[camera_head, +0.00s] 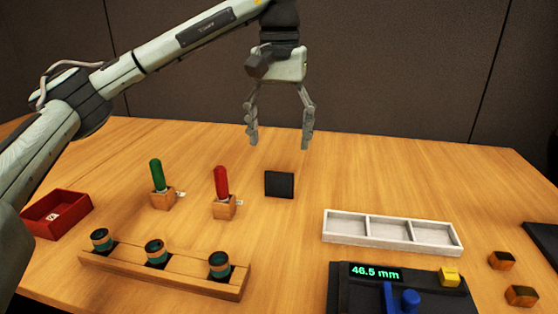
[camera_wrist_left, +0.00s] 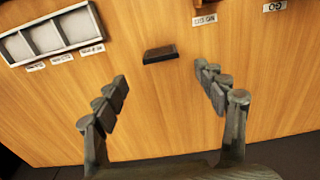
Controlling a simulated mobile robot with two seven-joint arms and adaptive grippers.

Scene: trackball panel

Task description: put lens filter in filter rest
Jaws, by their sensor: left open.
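My left gripper (camera_head: 280,138) hangs fingers down above the back middle of the table, open and empty; its spread fingers also show in the left wrist view (camera_wrist_left: 165,92). A dark, flat rectangular piece (camera_head: 279,184) stands on the table below and apart from the fingers; it also shows in the left wrist view (camera_wrist_left: 160,53). A wooden rack (camera_head: 232,292) at front left holds three round black-and-teal pieces (camera_head: 155,252) in a row. I cannot tell for sure which of these is the lens filter or the filter rest. My right gripper is not seen.
A green-handled tool (camera_head: 157,175) and a red-handled tool (camera_head: 221,181) stand upright in wooden blocks. A red tray (camera_head: 57,213) is at left. A white three-compartment tray (camera_head: 388,246) lies right, behind a black device (camera_head: 353,297) reading 46.5 mm. The back right table is clear.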

